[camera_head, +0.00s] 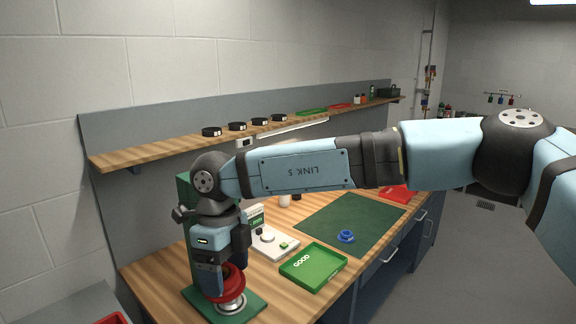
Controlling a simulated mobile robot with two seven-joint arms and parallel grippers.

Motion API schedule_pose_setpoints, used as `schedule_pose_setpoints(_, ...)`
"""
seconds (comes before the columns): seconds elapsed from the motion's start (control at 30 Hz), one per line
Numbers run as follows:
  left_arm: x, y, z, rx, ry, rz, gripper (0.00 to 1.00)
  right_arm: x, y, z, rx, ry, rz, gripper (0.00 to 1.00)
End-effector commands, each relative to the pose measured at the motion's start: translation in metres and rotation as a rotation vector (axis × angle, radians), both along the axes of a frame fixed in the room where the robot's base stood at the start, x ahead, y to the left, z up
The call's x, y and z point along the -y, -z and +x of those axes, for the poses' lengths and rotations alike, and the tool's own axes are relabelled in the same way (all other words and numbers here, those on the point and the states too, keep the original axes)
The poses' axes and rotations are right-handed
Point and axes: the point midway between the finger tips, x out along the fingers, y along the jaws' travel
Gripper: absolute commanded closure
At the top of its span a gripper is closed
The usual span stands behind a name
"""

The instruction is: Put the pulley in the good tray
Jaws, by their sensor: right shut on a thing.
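My right gripper (222,285) points down at the front left of the bench, shut on a red round part (236,279) that looks like the pulley. The fingers hide part of it. The red part is at a silver round piece (232,305) on a green machine base (253,304); I cannot tell whether they touch. The green good tray (318,283), marked GOOD, lies to the right of the gripper and looks empty. A small blue round part (346,237) lies on the dark green mat. My left gripper is not in view.
A white scale-like device (275,243) stands between the gripper and the good tray. A red tray (397,194) is at the far right of the bench. The dark green mat (372,214) is mostly bare. A shelf (170,150) holds several black discs.

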Motion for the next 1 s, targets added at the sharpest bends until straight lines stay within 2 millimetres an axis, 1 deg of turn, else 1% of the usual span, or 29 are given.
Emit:
schedule_pose_setpoints(0.17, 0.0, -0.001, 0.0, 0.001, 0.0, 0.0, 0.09, 0.018, 0.006, 0.007, -0.003, -0.081, 0.001, 0.6)
schedule_pose_setpoints(0.27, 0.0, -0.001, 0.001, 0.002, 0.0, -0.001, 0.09, 0.031, 0.01, 0.012, -0.001, -0.148, 0.001, 0.6)
schedule_pose_setpoints(0.47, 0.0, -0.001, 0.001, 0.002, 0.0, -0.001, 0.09, 0.068, 0.022, 0.024, -0.002, -0.326, -0.001, 0.6)
schedule_pose_setpoints(0.57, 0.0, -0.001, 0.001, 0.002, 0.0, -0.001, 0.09, 0.09, 0.03, 0.029, -0.003, -0.433, -0.001, 0.6)
schedule_pose_setpoints(0.67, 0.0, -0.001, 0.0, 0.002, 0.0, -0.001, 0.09, 0.116, 0.039, 0.034, -0.003, -0.563, -0.002, 0.6)
schedule_pose_setpoints(0.77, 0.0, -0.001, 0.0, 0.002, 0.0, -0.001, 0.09, 0.149, 0.05, 0.038, -0.003, -0.729, -0.003, 0.6)
schedule_pose_setpoints(0.8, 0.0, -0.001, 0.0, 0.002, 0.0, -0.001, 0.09, 0.164, 0.056, 0.039, -0.003, -0.802, -0.003, 0.6)
schedule_pose_setpoints(0.87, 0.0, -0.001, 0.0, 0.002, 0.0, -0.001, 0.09, 0.186, 0.063, 0.039, -0.003, -0.918, -0.002, 0.6)
schedule_pose_setpoints(1.0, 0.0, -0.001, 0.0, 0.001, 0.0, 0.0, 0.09, 0.24, 0.083, 0.035, -0.003, -1.209, -0.003, 0.6)
